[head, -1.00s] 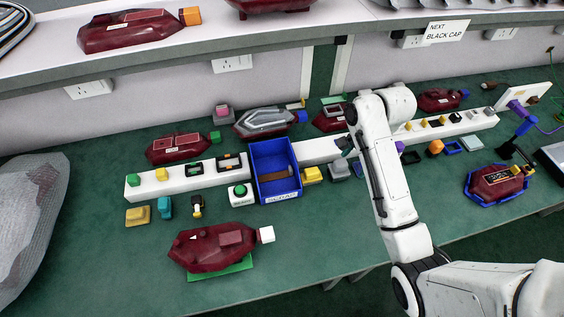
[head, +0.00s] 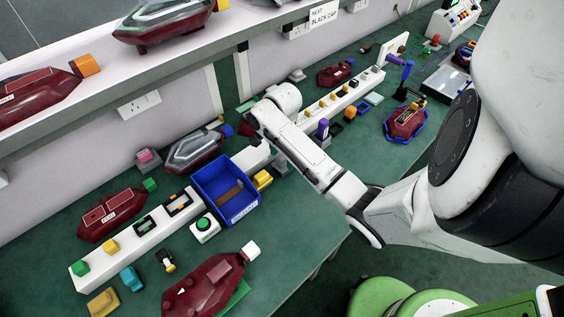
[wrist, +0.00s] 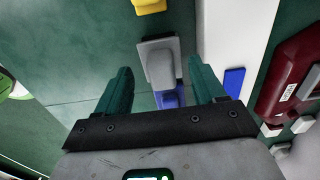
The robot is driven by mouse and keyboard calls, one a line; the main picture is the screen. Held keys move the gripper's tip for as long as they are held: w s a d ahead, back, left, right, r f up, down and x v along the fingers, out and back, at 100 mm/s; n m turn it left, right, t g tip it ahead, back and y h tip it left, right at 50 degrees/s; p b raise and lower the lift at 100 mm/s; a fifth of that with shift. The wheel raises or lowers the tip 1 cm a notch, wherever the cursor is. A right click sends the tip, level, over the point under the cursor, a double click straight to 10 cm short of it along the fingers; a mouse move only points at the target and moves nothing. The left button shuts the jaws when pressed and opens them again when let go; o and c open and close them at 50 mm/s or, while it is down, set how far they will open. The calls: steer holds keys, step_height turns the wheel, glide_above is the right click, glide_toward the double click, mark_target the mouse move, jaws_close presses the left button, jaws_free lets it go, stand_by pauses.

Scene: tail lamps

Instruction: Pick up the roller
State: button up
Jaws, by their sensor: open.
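In the wrist view my gripper (wrist: 160,66) is open, with its two dark green fingers either side of a grey block-like piece (wrist: 160,62) with a blue part (wrist: 169,97) at its near end. Nothing is held. I cannot tell for sure whether this piece is the roller. In the head view a grey piece (head: 280,164) shows beside my arm, next to a yellow block (head: 263,180) that also shows in the wrist view (wrist: 150,5). My fingers are hidden in the head view. A brown rod-like piece (head: 229,194) lies in the blue bin (head: 240,211).
A white rail (head: 130,245) runs along the green table and shows right of my gripper in the wrist view (wrist: 236,40). Dark red lamps lie nearby (wrist: 300,72) (head: 205,285). A shelf (head: 60,113) overhangs the back. Green table is bare left of my gripper (wrist: 70,60).

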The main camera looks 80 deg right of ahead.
mark_target(283, 164)
steer(key=shift+d+f, duration=0.15)
steer(key=shift+f, duration=2.3)
steer(key=c, duration=0.9)
